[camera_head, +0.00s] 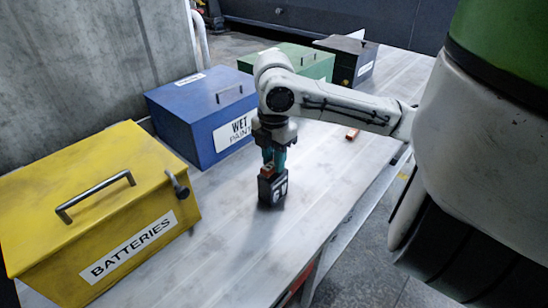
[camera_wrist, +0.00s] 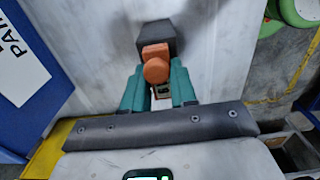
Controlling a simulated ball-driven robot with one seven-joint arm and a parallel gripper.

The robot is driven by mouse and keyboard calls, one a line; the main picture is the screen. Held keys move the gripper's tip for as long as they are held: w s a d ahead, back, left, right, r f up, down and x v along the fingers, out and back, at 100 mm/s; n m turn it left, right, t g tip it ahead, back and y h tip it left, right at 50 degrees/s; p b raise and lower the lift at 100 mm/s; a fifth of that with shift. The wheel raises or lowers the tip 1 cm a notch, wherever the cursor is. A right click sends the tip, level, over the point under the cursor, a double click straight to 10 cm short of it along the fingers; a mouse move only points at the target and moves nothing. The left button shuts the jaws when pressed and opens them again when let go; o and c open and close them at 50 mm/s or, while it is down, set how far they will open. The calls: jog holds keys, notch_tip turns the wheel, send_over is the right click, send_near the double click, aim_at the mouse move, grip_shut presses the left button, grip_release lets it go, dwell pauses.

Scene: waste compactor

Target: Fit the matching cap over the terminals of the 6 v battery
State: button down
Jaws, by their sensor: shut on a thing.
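The black battery (camera_head: 273,190) stands upright on the grey table and has a white label on its side. It also shows as a dark block in the wrist view (camera_wrist: 158,33). An orange-brown cap (camera_head: 267,171) is at the battery's top, and it shows in the wrist view (camera_wrist: 155,60) in front of the dark block. My gripper (camera_head: 273,163), with teal fingers, points down over the battery and is shut on the cap. I cannot tell whether the cap is seated or just above the terminals, which are hidden.
A second small orange-red piece (camera_head: 352,134) lies on the table to the right. A yellow BATTERIES box (camera_head: 150,205), a blue WET PAINT box (camera_head: 185,105), a green box (camera_head: 312,65) and a black box (camera_head: 350,55) line the table's back. The front of the table (camera_head: 225,260) is clear.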

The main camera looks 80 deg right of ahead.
jog(key=shift+f+b, duration=0.4)
jog(key=shift+f, duration=0.1)
dwell(0.9)
jog(key=shift+c, duration=1.7)
grip_release()
jog(key=shift+r, duration=0.1)
jog(key=shift+r+p, duration=3.05)
jog(key=shift+r, duration=0.4)
